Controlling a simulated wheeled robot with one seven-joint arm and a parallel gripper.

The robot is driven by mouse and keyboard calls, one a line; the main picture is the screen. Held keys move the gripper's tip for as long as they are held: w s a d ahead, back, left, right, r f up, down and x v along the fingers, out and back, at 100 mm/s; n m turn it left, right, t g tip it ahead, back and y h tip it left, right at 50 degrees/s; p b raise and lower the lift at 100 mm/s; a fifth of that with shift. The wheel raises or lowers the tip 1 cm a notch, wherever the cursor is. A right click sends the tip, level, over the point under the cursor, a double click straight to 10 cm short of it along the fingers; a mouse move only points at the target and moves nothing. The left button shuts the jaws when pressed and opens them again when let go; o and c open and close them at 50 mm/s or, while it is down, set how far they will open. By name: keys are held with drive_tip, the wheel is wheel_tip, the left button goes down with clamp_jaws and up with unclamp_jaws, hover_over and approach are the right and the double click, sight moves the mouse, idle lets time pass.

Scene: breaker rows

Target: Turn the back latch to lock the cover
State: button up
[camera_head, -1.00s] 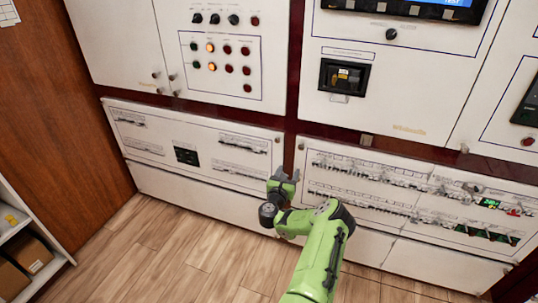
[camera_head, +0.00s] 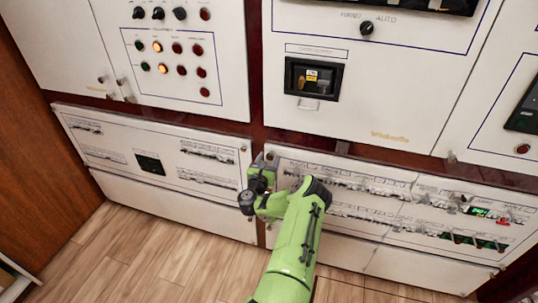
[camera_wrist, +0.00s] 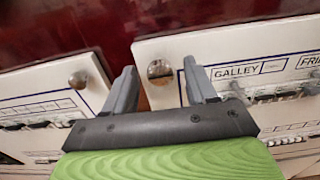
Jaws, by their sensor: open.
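The right-hand lower breaker cover (camera_head: 300,157) is a white panel with breaker rows and a "GALLEY" label in the wrist view. A round metal latch (camera_wrist: 160,72) sits at its upper-left corner. My gripper (camera_wrist: 161,84) is open, with one finger on each side of this latch in the picture. I cannot tell whether the fingers touch it. In the head view my gripper (camera_head: 263,168) is at the same corner and partly hides it. The latch's turned position is not clear.
The left-hand lower panel (camera_head: 115,122) has a similar round knob (camera_wrist: 78,80) at its upper-right corner. A dark red strip (camera_wrist: 60,35) runs above and between the panels. Upper cabinets with switches (camera_head: 158,13) and a black breaker (camera_head: 313,77) stand above. The wooden floor (camera_head: 150,255) is clear.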

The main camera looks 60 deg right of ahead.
drive_tip(key=shift+a, duration=0.15)
drive_tip(key=c, duration=1.1)
drive_tip(key=shift+o, duration=0.2)
drive_tip(key=shift+r+n, duration=0.1)
drive_tip(key=shift+n, duration=0.3)
drive_tip(key=n+p, duration=0.2)
drive_tip(key=n, duration=0.1)
drive_tip(key=shift+w+n, duration=0.1)
drive_tip(key=shift+n, duration=0.3)
drive_tip(key=n+p, duration=0.2)
drive_tip(key=n, duration=0.2)
drive_tip(key=shift+n, duration=0.3)
drive_tip(key=n+p, duration=0.1)
drive_tip(key=n, duration=0.3)
drive_tip(key=shift+w, duration=0.1)
drive_tip(key=n+p, duration=0.1)
drive_tip(key=n, duration=0.3)
drive_tip(key=shift+f+n+p, duration=0.2)
drive_tip(key=shift+n+p, duration=0.1)
drive_tip(key=shift+p, duration=0.05)
